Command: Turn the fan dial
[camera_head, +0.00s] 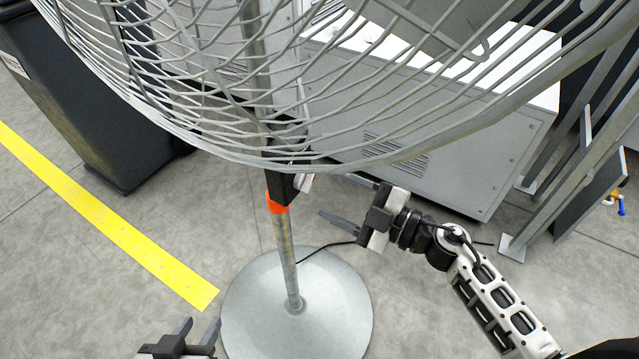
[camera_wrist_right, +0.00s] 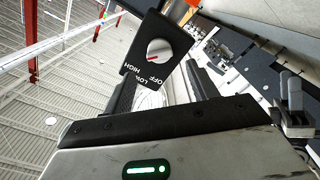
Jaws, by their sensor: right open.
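The fan's wire cage (camera_head: 300,120) fills the upper part of the head view, on a metal pole with an orange collar (camera_head: 277,206) and a round grey base (camera_head: 335,290). A black control box (camera_head: 283,186) sits on the pole just below the cage. My left gripper (camera_head: 200,330) is open and empty at the bottom left.
A dark bin (camera_head: 95,125) stands at the left beside a yellow floor line (camera_head: 110,225). A grey machine cabinet (camera_head: 460,150) stands behind the fan, with metal legs (camera_head: 560,185) at the right. A black cable (camera_head: 325,248) runs near the pole.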

